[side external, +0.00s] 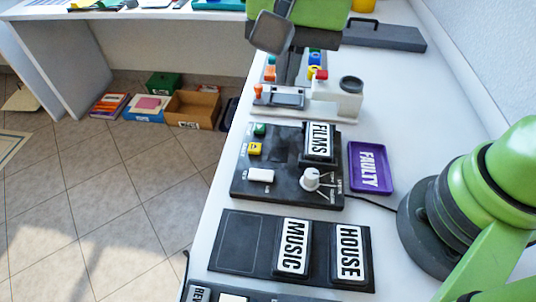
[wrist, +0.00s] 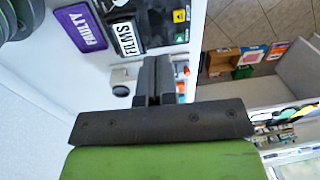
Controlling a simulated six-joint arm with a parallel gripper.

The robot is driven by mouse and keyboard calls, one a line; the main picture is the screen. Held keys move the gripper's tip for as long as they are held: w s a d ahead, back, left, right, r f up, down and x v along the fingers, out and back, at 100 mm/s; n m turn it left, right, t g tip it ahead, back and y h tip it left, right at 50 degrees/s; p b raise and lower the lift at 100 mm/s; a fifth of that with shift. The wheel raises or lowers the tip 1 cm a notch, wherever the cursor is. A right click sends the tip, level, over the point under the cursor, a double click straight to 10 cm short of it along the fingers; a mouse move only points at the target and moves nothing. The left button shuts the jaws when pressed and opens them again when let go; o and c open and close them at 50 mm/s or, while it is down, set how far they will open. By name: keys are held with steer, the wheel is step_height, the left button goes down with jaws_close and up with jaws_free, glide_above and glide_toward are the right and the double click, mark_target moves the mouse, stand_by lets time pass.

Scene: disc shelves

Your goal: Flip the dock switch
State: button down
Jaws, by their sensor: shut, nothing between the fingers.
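A black dock panel (side external: 283,187) lies on the white table. It carries a white rocker switch (side external: 260,176), a white knob (side external: 311,179), a yellow button (side external: 255,149), a green button (side external: 260,130) and a block marked FILMS (side external: 319,141). I cannot tell from the labels which control is the dock switch. The FILMS block also shows in the wrist view (wrist: 127,39), with the yellow button (wrist: 179,16). My gripper (side external: 288,82) is shut and empty, beyond the panel, above the white device at the back. Its fingers (wrist: 151,62) show together in the wrist view.
The white device (side external: 340,103) has an orange lever (side external: 258,91), a red button and a dark round opening. A purple FAULTY tray (side external: 370,167) lies right of the panel. A rack (side external: 252,240) in front holds MUSIC (side external: 293,247) and HOUSE (side external: 348,252) blocks. Boxes stand on the floor.

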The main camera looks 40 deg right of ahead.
glide_above(268, 174)
step_height(268, 174, down, 4)
steer(key=shift+m+g+h, duration=0.3)
steer(key=shift+g+h, duration=0.1)
step_height(268, 174, down, 14)
steer(key=shift+f, duration=0.1)
stand_by(0.4)
steer(key=shift+s+f, duration=0.1)
steer(key=shift+f, duration=0.05)
stand_by(0.3)
